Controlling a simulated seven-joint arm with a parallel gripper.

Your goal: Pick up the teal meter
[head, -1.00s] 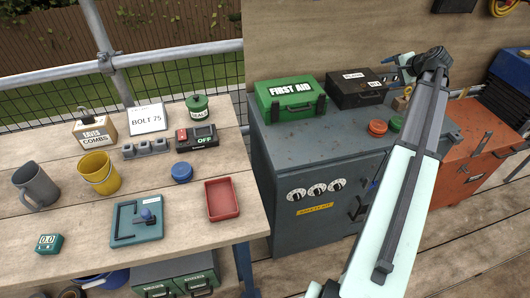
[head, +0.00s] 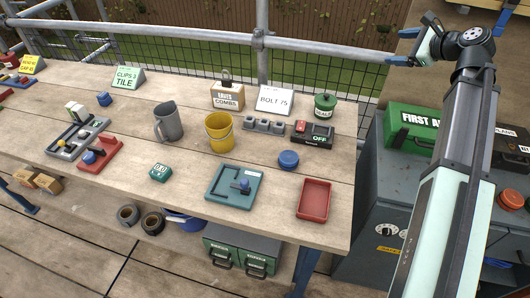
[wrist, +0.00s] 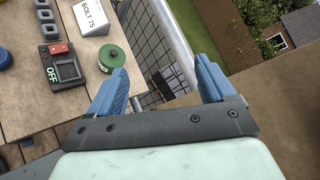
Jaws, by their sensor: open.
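The teal meter (head: 160,172) is a small box with a pale display reading about 0.0. It lies on the wooden table in the head view, left of a teal tray and in front of the grey jug. My gripper (head: 410,38) is raised high at the upper right of the head view, far from the meter. In the wrist view my gripper (wrist: 160,88) has its blue fingers wide apart with nothing between them. The meter is not in the wrist view.
Around the meter stand a grey jug (head: 168,122), a yellow bucket (head: 219,133), a teal tray (head: 222,196) and a red tray with a blue knob (head: 100,152). A scaffold rail (head: 300,46) runs behind the table. The wood just in front of the meter is clear.

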